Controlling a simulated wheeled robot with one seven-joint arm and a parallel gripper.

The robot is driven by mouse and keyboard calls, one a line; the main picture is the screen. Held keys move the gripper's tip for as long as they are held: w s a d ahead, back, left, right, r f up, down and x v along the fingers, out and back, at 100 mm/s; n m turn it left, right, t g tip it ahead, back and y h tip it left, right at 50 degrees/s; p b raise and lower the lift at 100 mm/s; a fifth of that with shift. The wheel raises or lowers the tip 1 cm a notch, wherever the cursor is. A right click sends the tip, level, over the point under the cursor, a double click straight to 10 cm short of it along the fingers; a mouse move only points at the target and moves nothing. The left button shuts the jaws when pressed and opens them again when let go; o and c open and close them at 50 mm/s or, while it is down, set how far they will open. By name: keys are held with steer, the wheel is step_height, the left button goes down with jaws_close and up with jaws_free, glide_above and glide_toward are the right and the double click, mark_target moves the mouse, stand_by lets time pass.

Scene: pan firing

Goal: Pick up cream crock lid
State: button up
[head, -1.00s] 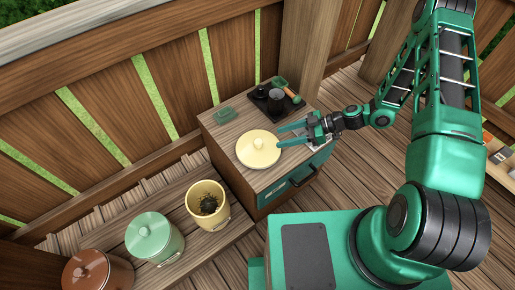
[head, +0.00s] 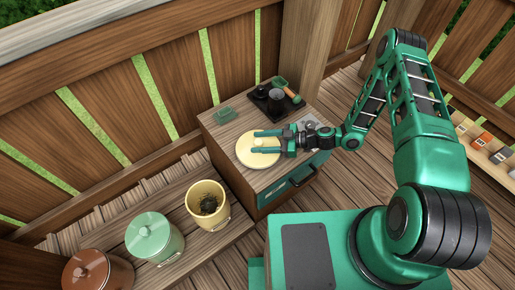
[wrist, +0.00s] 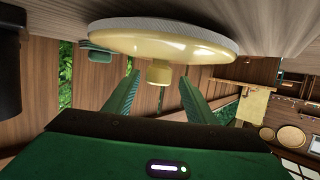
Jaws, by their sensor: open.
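The cream crock lid (head: 246,152) lies flat, knob up, on top of the wooden cabinet (head: 228,141). My gripper (head: 256,142) reaches over the lid from the right with its fingers open. In the wrist view the lid (wrist: 165,38) appears upside down, and its knob (wrist: 159,73) sits between the two open fingers (wrist: 158,92). I see a gap on each side of the knob, so the fingers do not appear to touch it. The cream crock (head: 206,193) stands without a lid on the lower bench, with dark material inside.
A dark tray (head: 262,104) with a dark cup (head: 276,98) sits at the cabinet's back right, and a small green dish (head: 224,113) at its back. A green lidded crock (head: 153,244) and a brown one (head: 95,272) stand left of the cream crock.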

mark_target(250, 145)
steer(key=x, duration=0.5)
steer(key=shift+w+d+f, duration=0.1)
steer(key=shift+f, duration=0.05)
jaws_close()
